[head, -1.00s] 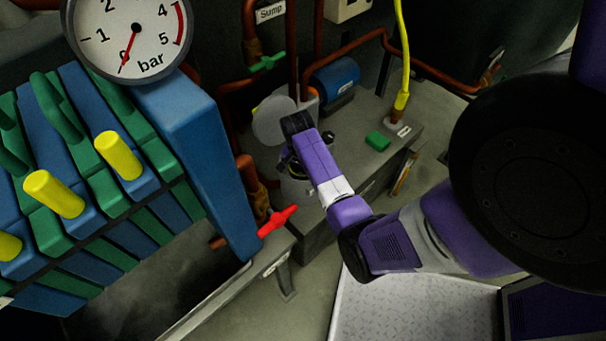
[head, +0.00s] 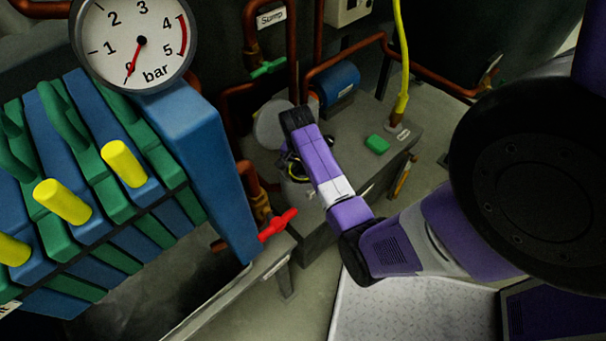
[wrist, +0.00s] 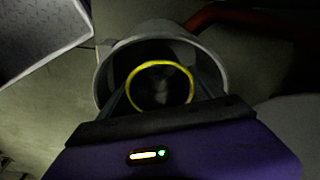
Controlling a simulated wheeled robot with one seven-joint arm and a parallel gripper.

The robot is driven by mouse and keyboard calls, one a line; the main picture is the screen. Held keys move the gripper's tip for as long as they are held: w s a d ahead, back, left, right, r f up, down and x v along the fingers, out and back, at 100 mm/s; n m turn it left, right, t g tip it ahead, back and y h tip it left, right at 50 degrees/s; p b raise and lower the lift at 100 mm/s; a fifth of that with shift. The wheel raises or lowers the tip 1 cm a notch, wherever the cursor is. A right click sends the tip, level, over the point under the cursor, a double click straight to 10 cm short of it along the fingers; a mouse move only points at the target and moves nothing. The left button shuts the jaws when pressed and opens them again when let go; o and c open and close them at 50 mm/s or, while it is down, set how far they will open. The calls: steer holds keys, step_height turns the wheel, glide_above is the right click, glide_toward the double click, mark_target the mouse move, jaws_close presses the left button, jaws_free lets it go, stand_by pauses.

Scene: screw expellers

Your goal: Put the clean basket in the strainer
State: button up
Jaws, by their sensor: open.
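The strainer (wrist: 102,75) is a grey, round, open-topped body; in the wrist view I look down into its mouth. A yellow ring (wrist: 160,64), apparently the rim or handle of the basket, shows inside that mouth around a dark interior. The basket's lower part is hidden. My gripper (wrist: 163,88) is open above the mouth, its thin dark fingers on either side of the ring. I cannot tell whether they touch it. In the head view, the strainer (head: 297,190) stands partly behind my arm, with a bit of yellow at its top.
A grey round lid (head: 270,124) stands raised behind the strainer. A red valve handle (head: 278,225) is in front of it. A blue motor (head: 335,84) and a green button (head: 377,144) sit on the grey plinth. The blue-green filter press (head: 190,120) fills the left.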

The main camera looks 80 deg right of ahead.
step_height(320, 180, up, 8)
steer(key=a+p, duration=0.1)
steer(key=shift+r+p, duration=0.2)
steer(key=shift+p, duration=0.1)
stand_by(0.5)
